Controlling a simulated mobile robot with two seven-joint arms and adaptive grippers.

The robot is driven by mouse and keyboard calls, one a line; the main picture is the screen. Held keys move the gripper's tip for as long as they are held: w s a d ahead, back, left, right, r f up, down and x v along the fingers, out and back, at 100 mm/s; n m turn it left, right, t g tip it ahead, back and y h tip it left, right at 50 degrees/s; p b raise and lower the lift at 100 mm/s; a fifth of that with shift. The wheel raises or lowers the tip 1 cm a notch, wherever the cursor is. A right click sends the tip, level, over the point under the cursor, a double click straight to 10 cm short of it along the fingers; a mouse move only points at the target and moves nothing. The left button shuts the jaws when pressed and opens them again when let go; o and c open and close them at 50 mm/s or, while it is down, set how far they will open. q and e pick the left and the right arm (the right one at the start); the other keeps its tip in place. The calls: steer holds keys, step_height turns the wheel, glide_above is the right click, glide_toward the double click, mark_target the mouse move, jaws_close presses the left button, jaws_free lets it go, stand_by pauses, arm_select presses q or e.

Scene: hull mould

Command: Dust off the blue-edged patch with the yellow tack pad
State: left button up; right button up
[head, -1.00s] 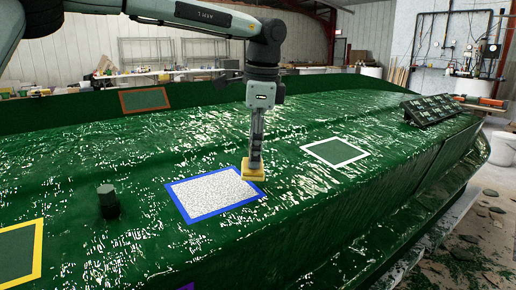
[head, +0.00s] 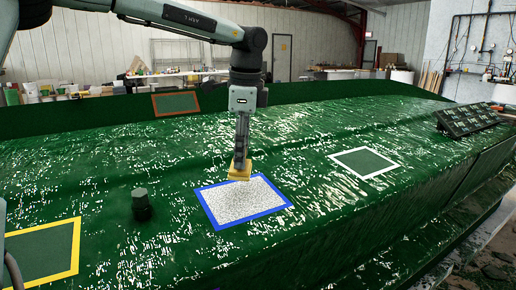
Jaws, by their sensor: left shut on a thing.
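The blue-edged patch (head: 244,204) lies on the green hull mould and is covered with white speckled dust inside its blue border. My left gripper (head: 241,163) is shut on the yellow tack pad (head: 240,171) and points straight down. The pad is at the patch's far edge, near the middle of that side. I cannot tell whether it touches the surface. My right gripper is not in view.
A white-edged patch (head: 364,162) lies to the right, a brown-edged one (head: 176,103) at the back, and a yellow-edged one (head: 45,252) at front left. A dark slotted block (head: 468,119) sits at far right.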

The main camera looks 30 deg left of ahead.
arm_select(q)
steer(key=s+a, duration=0.1)
steer(key=s, duration=0.2)
steer(key=s+a, duration=0.1)
steer(key=s, duration=0.1)
steer(key=s+a, duration=0.2)
steer(key=s, duration=0.1)
steer(key=shift+s, duration=0.3)
steer(key=shift+s+d+f+b, duration=0.15)
steer(key=shift+s+d+b, duration=0.1)
steer(key=shift+d+b, duration=0.25)
steer(key=shift+s+d+f+b, duration=0.1)
steer(key=shift+s+d+b, duration=0.15)
steer(key=shift+d+b, duration=0.25)
steer(key=d+b, duration=0.1)
steer(key=s+d+b, duration=0.1)
steer(key=d, duration=0.1)
steer(key=s+d+f+b, duration=0.1)
steer(key=d, duration=0.1)
steer(key=shift+s, duration=0.2)
steer(key=shift+w+a+f+b, duration=0.1)
steer(key=shift+a+f+b, duration=0.1)
steer(key=shift+f+b, duration=0.75)
steer(key=shift+f, duration=0.1)
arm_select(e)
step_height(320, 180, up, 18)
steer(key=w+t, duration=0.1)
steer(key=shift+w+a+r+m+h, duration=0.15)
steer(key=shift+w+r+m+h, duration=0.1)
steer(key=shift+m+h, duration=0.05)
